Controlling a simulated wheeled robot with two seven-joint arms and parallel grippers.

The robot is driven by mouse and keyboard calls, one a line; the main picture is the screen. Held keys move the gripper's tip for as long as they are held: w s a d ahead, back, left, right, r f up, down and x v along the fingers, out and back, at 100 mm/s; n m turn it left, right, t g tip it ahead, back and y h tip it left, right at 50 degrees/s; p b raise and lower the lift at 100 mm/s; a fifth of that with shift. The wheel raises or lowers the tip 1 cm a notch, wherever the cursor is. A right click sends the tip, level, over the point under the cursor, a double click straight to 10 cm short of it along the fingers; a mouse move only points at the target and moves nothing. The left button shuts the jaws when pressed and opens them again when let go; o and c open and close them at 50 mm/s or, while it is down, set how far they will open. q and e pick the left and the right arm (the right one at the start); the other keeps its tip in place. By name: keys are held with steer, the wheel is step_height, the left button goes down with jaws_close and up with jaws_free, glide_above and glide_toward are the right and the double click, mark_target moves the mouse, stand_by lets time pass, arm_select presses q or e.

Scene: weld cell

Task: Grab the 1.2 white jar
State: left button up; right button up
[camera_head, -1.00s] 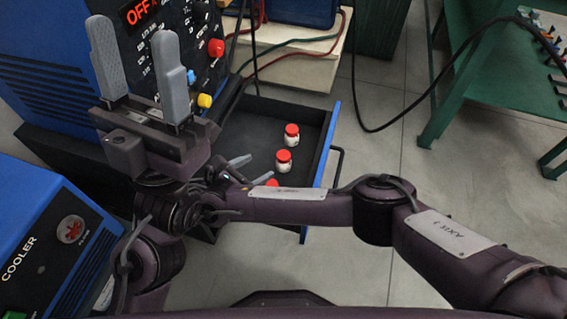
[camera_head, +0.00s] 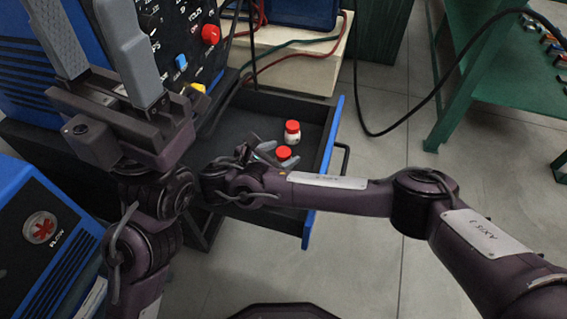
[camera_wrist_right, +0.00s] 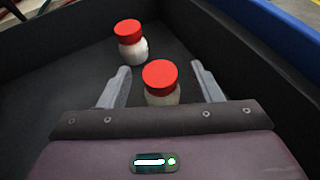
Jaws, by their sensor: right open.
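Two white jars with red lids stand upright in the dark open drawer. The far jar (camera_head: 292,133) also shows in the right wrist view (camera_wrist_right: 131,43), beyond the fingers and to the left. The nearer jar (camera_head: 284,153) is partly hidden by my right gripper (camera_head: 277,156). In the right wrist view, a red-lidded jar (camera_wrist_right: 161,82) is between the open fingers of the right gripper (camera_wrist_right: 163,70), with gaps on both sides; its lower part is hidden. I cannot read any jar's label. My left gripper (camera_head: 98,40) is open and empty, raised at the upper left.
The drawer (camera_head: 328,150) has raised walls and a blue front with a handle. A blue welding unit (camera_head: 55,75) is behind my left gripper, a blue cooler (camera_head: 40,220) at lower left. A black cable crosses the floor to a green table (camera_head: 490,75).

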steer(key=c, duration=1.1)
